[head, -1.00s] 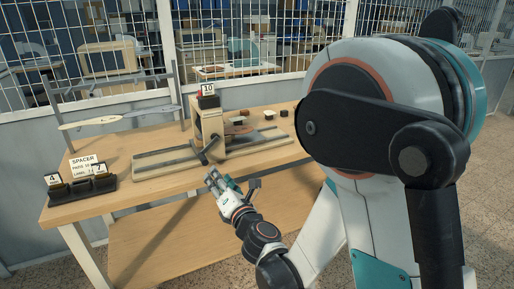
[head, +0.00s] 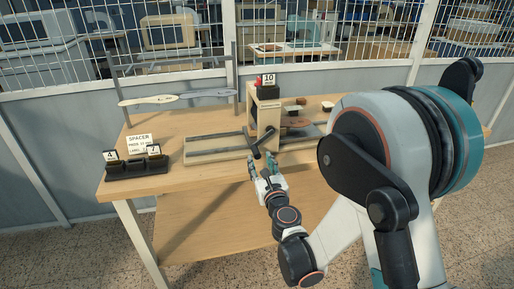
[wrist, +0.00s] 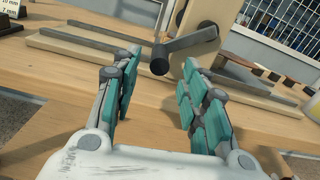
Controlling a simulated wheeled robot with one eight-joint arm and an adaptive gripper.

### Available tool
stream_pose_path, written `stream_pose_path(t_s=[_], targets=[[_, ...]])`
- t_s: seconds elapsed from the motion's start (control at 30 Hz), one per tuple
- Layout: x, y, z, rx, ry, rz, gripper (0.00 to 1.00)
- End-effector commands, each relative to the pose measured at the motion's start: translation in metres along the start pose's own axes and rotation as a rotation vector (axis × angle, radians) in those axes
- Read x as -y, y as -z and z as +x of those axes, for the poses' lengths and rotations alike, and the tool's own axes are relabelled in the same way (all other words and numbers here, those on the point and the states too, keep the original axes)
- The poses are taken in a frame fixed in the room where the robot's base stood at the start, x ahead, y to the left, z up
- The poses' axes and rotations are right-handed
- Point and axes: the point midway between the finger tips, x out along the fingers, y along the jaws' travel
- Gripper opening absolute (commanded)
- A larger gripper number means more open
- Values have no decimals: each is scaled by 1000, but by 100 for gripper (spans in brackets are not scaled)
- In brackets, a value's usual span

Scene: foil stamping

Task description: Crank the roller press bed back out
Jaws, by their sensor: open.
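The roller press (head: 264,115) is a pale wooden upright on the table, with a low wooden base and dark rails (head: 213,147) reaching out to both sides. I cannot clearly tell the bed from the base. A dark crank (head: 256,150) is on the press's near side. In the wrist view its arm (wrist: 192,40) slopes down left to a round grip (wrist: 159,62) with its end toward me. My gripper (head: 264,169) is open and empty, just in front of the crank. In the wrist view the grip lies between the teal fingers, seemingly beyond their tips; contact cannot be told.
A spacer sign (head: 139,144) and a black holder (head: 137,167) with number cards stand on the table (head: 190,182) at left. A "10" card (head: 268,80) tops the press. Small items (head: 298,110) lie behind at right. A mesh partition backs the table.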

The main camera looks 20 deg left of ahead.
Motion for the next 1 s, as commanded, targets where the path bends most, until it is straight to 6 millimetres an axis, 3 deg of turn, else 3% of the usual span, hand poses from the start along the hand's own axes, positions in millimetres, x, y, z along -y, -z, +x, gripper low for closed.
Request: stream_pose_path(t_s=[0.2,0.4,0.8,0.83,1.0], targets=[[0,5,41,0,0,-1,40],[0,4,64,0,0,-1,40],[0,2,72,0,0,0,40],[0,2,72,0,0,0,38],[0,2,72,0,0,0,0]])
